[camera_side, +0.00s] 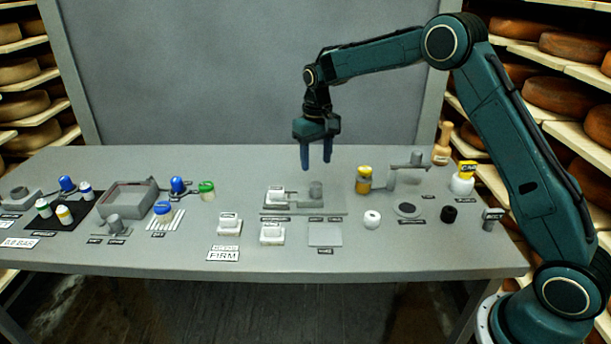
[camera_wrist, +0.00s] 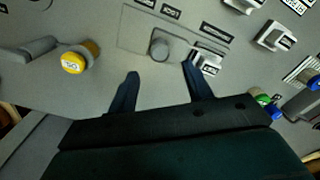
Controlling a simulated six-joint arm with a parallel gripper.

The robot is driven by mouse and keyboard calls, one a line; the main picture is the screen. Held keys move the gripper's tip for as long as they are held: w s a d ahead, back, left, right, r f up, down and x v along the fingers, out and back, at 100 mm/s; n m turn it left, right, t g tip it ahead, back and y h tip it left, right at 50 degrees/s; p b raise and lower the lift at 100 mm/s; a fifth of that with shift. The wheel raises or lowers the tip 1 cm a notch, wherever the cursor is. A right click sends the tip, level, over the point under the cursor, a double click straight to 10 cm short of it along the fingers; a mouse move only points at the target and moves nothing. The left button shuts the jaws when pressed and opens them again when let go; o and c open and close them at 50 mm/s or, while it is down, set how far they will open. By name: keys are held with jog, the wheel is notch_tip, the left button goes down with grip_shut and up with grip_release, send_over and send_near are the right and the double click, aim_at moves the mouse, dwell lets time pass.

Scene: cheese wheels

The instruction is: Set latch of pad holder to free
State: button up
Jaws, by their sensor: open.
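A flat grey plate (camera_side: 335,208), which looks like the pad holder, lies mid-table. On it stand a grey round knob (camera_side: 316,188), probably the latch, and a white block (camera_side: 276,195) to its left. The wrist view shows the plate (camera_wrist: 133,33), knob (camera_wrist: 159,50) and white block (camera_wrist: 208,65) too. Small labels line the plate's front edge, too small to read surely. My gripper (camera_side: 317,164) is open and empty, pointing down above and apart from the knob. In the wrist view its fingers (camera_wrist: 160,68) sit apart, with the knob just beyond the gap between them.
A yellow-capped jar (camera_side: 364,180) and a grey stand (camera_side: 408,178) are right of the plate. White block holders (camera_side: 229,226) (camera_side: 272,235) and a flat grey pad (camera_side: 325,235) lie in front. A grey open box (camera_side: 128,200) and blue and green-capped items stand left. The space behind the plate is clear.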

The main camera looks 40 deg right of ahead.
aim_at(316, 183)
notch_tip(316, 183, down, 9)
jog(key=shift+r, duration=0.15)
dwell(0.4)
